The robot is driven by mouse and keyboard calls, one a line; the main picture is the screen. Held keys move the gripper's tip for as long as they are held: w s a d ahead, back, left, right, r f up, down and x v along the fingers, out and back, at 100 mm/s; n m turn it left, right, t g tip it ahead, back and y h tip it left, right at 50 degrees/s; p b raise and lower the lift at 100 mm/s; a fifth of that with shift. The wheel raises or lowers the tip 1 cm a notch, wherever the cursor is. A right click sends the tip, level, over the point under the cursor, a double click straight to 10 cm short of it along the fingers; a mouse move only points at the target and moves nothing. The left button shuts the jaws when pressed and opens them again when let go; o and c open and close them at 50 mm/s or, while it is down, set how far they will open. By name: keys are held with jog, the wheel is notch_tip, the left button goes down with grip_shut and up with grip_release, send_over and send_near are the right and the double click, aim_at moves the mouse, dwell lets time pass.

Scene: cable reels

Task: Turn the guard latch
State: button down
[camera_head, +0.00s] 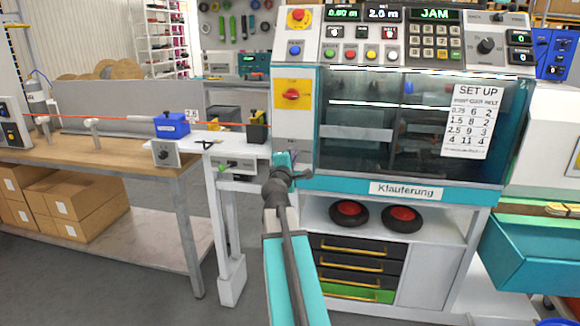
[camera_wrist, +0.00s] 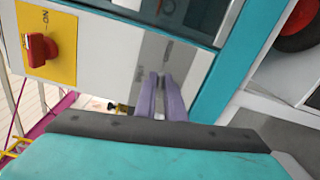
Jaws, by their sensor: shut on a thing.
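My gripper (camera_head: 290,160) is at the lower left corner of the machine's guard, below the red rotary switch. In the wrist view its two purple-grey fingers (camera_wrist: 160,77) are close together, with their tips against a grey metal strip (camera_wrist: 150,53) beside the guard's teal frame. They are shut on the guard latch, which is mostly hidden by the fingers and the arm, so its angle cannot be told. The guard (camera_head: 400,125) is a dark see-through window with a teal frame, and it looks closed.
The red rotary switch on its yellow plate (camera_head: 292,94) is just above my gripper and shows in the wrist view (camera_wrist: 38,49). The display panel (camera_head: 435,14) reads JAM. A workbench (camera_head: 110,148) with an orange cable stands left. A teal bin (camera_head: 530,250) juts out right.

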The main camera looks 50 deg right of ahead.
jog(key=shift+s+d+f+m+b, duration=0.1)
jog(key=shift+d+m+b, duration=0.05)
jog(key=shift+m+b, duration=0.7)
jog(key=c, duration=1.8)
grip_release()
jog(key=shift+c, duration=0.2)
jog(key=shift+a, duration=0.2)
jog(key=b+v, duration=0.6)
jog(key=v, duration=0.2)
jog(key=shift+a+f, duration=0.15)
jog(key=shift+a, duration=0.05)
